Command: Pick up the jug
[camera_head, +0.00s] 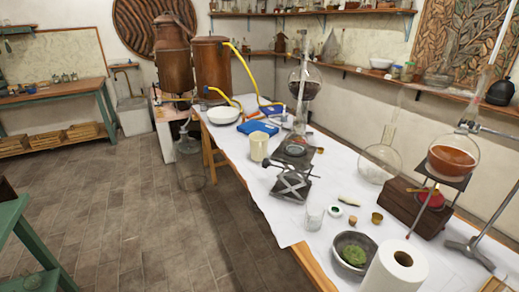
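A cream-coloured vessel (258,147), which looks like the jug, stands upright on the white-covered long table (237,157). It is near the table's left edge, in front of a blue book or box. A handle or spout on it is too small to make out for sure. Neither of my grippers is in view.
A glass beaker (315,217), mortar (352,251) and paper roll (396,266) are nearer. A white bowl (223,115) is behind.

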